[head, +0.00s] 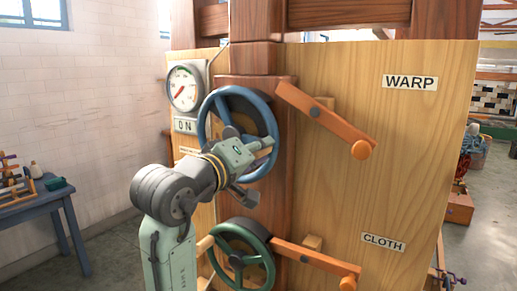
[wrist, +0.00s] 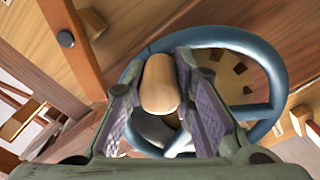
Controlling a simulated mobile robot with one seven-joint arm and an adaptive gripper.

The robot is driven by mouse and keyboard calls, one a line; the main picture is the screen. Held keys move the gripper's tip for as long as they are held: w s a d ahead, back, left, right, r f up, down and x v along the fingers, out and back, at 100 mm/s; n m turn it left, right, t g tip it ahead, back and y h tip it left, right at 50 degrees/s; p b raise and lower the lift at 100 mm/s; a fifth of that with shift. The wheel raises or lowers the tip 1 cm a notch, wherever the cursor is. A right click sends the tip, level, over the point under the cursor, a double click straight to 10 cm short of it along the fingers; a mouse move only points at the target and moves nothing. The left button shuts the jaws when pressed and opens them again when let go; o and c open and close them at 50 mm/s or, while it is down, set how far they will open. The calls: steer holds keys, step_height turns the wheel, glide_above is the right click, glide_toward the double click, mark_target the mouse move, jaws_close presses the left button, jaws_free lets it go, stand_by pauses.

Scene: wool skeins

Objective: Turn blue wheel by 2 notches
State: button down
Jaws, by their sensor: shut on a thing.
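The blue wheel (head: 241,92) is mounted on the brown wooden post in the upper middle of the head view. Its rim also shows in the wrist view (wrist: 274,72), with a notched brown disc (wrist: 232,72) behind it. My gripper (head: 262,152) is at the lower right part of the wheel. In the wrist view, a rounded tan wooden handle (wrist: 160,85) at the wheel's rim sits between my two finger pads, and my gripper is shut on it. My gripper and wrist hide part of the wheel and its hub in the head view.
A green wheel (head: 220,231) is below, near my arm. Orange levers stick out to the right, one upper (head: 325,118) and one lower (head: 315,262). A gauge (head: 185,87) and an ON plate (head: 185,125) are at left. WARP (head: 410,83) and CLOTH (head: 383,242) labels mark the panel.

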steer(key=shift+r, duration=0.2)
steer(key=c, duration=1.3)
jaws_free()
steer(key=shift+f, duration=0.1)
steer(key=shift+c, duration=0.2)
steer(key=v, duration=1.2)
